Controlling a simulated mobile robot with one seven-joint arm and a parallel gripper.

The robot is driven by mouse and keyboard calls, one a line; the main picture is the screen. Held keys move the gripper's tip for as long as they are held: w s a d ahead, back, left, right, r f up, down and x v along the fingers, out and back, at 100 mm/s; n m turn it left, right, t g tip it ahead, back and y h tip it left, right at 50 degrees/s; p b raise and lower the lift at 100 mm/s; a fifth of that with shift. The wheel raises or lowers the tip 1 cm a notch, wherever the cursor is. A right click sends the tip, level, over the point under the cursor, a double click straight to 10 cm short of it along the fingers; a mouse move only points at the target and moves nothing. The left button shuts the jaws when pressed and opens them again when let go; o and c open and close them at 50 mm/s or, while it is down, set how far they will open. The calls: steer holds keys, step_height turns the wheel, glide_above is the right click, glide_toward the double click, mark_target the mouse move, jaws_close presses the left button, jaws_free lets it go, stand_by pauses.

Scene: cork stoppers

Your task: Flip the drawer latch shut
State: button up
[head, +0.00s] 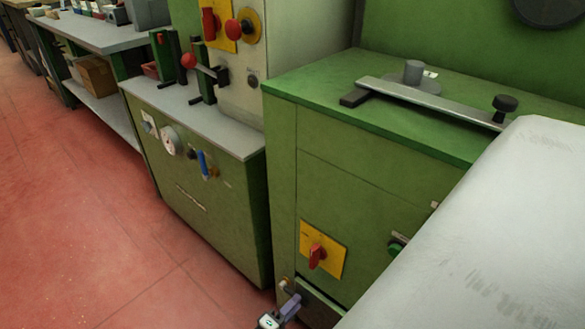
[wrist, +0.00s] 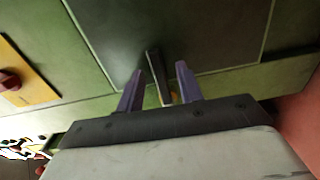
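My gripper (wrist: 160,67) shows in the wrist view with its two purple fingers apart. A narrow dark bar with a yellowish lower end, possibly the latch (wrist: 155,68), stands between the fingers against the green cabinet face. Gaps show on both sides of it, so the fingers do not appear to grip it. In the head view, my gripper (head: 290,306) is low at the bottom edge, beside the lower front of the green cabinet (head: 365,205). The latch cannot be made out there, and I cannot tell whether it is flipped open or shut.
A red switch on a yellow plate (head: 335,247) and a green knob (head: 395,247) sit on the cabinet front. My pale arm covers the lower right. A second machine (head: 215,215) stands to the left. The red floor (head: 75,230) is clear.

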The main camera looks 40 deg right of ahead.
steer(key=s+a+p, duration=0.1)
steer(key=a+p, duration=0.1)
steer(key=a, duration=1.1)
steer(key=shift+a, duration=0.4)
